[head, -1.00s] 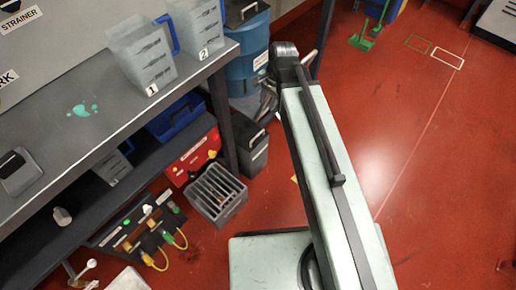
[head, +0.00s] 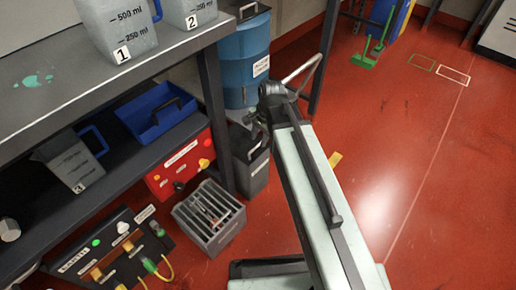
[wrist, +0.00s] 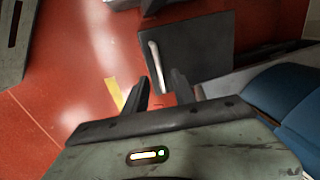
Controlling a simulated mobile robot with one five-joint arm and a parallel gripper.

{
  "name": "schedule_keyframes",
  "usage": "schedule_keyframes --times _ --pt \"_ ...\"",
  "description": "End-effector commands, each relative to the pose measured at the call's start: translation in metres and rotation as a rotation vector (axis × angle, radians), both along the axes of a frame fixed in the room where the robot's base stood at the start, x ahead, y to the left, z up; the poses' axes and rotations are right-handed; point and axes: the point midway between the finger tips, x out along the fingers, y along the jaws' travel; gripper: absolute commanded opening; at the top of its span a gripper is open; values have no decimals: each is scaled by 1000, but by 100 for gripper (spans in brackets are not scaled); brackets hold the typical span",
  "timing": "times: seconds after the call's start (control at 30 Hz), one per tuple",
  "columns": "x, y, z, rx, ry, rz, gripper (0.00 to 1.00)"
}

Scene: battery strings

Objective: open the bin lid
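The bin (head: 251,172) is a small dark grey box on the red floor, beside the bench leg and below the blue drum. In the wrist view its dark flat lid (wrist: 205,45) looks closed, with a pale bar handle (wrist: 157,66) along its left part. My gripper (wrist: 160,80) is open, with its two dark fingers apart on either side of the handle's near end. I cannot tell whether they touch it. In the head view my gripper (head: 257,118) is small and dark above the bin, partly hidden by my arm.
The blue drum (head: 245,62) stands behind the bin and shows close on the right in the wrist view (wrist: 292,98). A grey slatted crate (head: 208,218) and a red box (head: 180,165) lie to the left. The floor to the right is open.

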Motion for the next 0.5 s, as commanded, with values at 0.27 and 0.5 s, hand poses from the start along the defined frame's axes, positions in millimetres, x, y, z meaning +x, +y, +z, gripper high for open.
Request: schedule_keyframes --times 0.27,0.5 --pt "5 5 -36 0 0 0 32" --pt "5 5 -34 0 0 0 23"
